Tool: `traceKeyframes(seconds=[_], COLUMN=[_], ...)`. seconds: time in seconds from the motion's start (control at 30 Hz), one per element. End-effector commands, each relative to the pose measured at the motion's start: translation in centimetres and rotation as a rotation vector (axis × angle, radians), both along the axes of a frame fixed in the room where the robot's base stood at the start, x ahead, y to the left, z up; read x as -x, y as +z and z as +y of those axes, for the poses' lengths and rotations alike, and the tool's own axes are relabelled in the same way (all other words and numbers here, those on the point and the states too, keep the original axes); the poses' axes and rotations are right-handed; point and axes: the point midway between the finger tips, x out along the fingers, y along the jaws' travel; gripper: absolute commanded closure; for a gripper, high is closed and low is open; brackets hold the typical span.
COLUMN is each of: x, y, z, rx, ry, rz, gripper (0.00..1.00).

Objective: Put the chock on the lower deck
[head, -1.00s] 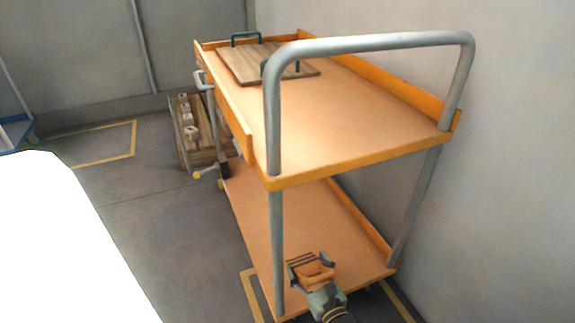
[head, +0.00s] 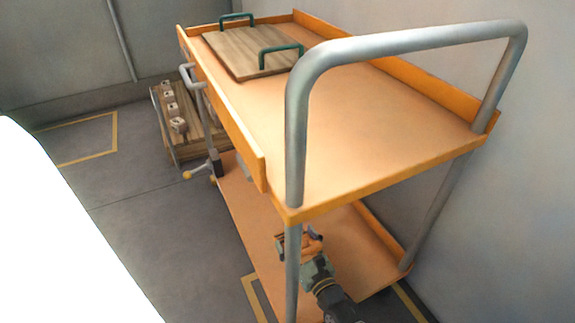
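The lower deck (head: 357,250) is the orange-tan bottom shelf of the cart in the head view, partly hidden by the upper deck and a front post. My gripper (head: 298,243) reaches in over this deck from the front, under the edge of the upper deck and just right of the post. The chock (head: 305,246) is a small orange piece between its fingers, mostly hidden by the gripper. I cannot tell whether the chock touches the deck.
The upper deck (head: 370,125) lies close above my gripper and carries a wooden board (head: 240,52) with green handles. A grey push handle (head: 420,42) arches at the front. A wooden crate-like stand (head: 190,140) is behind left. A wall borders the right.

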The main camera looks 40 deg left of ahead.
Motion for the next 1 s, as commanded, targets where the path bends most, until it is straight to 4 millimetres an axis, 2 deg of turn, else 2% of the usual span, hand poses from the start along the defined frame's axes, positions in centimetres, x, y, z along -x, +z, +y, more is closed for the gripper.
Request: traceKeyframes(seconds=[0.3,0.53,0.7,1.0], x=[0.0,0.0,0.1,0.0], y=[-5.1,-6.9,-9.4,-9.8], z=[0.1,0.0,0.0,0.0], rx=[-0.001,-0.002,0.001,-0.003], ry=[0.001,0.0,0.001,0.0], rz=[0.0,-0.001,0.0,-0.001], gripper=[0.69,0.69,0.69,0.69])
